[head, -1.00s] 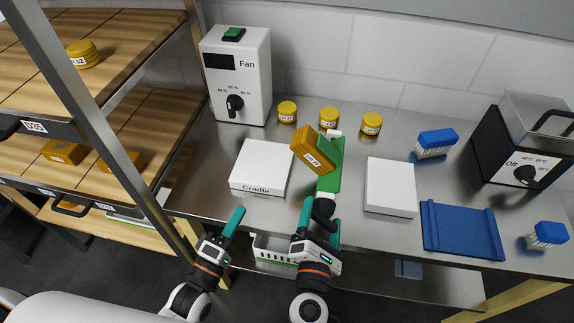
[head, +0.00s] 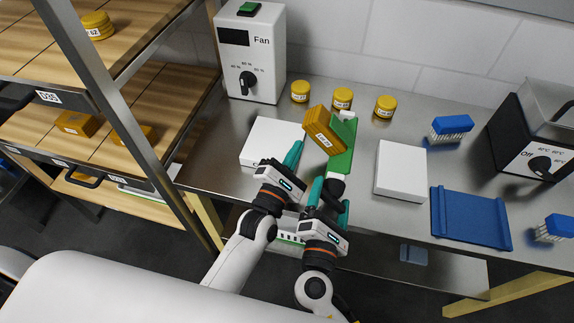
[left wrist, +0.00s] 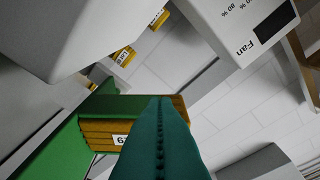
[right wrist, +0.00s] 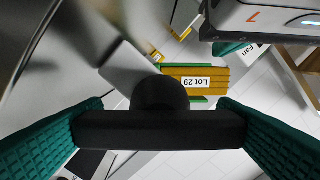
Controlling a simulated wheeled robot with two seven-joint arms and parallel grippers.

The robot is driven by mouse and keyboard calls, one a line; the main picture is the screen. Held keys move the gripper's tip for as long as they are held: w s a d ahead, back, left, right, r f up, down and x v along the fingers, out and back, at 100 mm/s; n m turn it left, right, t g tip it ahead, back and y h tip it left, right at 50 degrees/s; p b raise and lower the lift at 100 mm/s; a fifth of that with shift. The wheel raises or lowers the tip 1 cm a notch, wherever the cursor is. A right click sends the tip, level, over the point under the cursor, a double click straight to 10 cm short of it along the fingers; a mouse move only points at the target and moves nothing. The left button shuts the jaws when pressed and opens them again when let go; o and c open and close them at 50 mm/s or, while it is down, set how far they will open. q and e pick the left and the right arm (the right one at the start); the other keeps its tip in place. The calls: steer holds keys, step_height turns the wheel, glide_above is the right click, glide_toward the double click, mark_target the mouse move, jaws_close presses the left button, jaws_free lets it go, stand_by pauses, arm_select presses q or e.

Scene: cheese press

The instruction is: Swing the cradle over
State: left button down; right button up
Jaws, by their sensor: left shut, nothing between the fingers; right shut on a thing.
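A tilted, mustard-coloured block (head: 324,131) labelled Lot 29 rests against a green holder (head: 345,160) with a black handle (head: 335,186). The block also shows in the left wrist view (left wrist: 100,132) and the right wrist view (right wrist: 205,72). My right gripper (head: 330,196) is shut on the black handle, which spans between its fingers in the right wrist view (right wrist: 160,130). My left gripper (head: 294,156) is shut and empty, left of the block and holder. A white box (head: 272,133) marked Cradle lies behind it, its label mostly hidden by my left gripper.
A fan control box (head: 252,60) stands at the back left, by a wooden shelf rack (head: 120,110). Several yellow tubs (head: 342,98) line the back. A plain white box (head: 400,168), blue tray (head: 470,217), blue brushes (head: 451,126) and a dial machine (head: 535,145) are at right.

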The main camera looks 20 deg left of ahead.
arm_select(q)
steer(key=shift+x, duration=0.95)
steer(key=shift+d+r, duration=0.1)
